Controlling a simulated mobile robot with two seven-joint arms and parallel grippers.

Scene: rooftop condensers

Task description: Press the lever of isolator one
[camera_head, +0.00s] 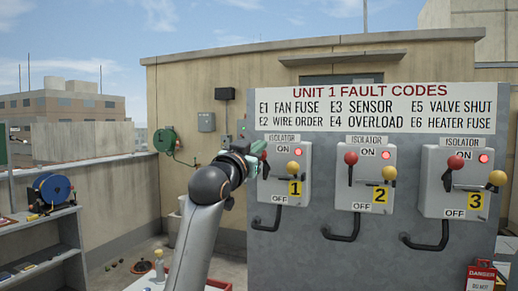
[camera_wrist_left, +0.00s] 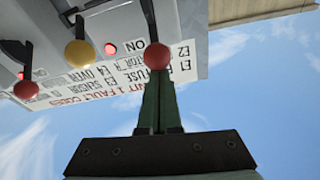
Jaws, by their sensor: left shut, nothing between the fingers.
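Isolator one (camera_head: 289,187) is the leftmost grey box on the panel, with a yellow "1" label. Its lever has a red ball (camera_head: 264,155) on a black arm, up near the ON end. In the left wrist view the red ball (camera_wrist_left: 158,60) sits right at my fingertips, and the black arm runs up from it. My left gripper (camera_head: 260,147) is shut and empty, with its green fingers together at the ball. I cannot tell whether they touch it. A yellow ball (camera_head: 293,166) sits right of the lever, also in the wrist view (camera_wrist_left: 79,53). My right gripper is not in view.
Isolator two (camera_head: 365,206) and isolator three (camera_head: 455,200) stand to the right with similar levers. Red lamps are lit on the boxes. The fault code sign (camera_head: 375,108) is above. A shelf with a blue reel (camera_head: 54,189) is at the left.

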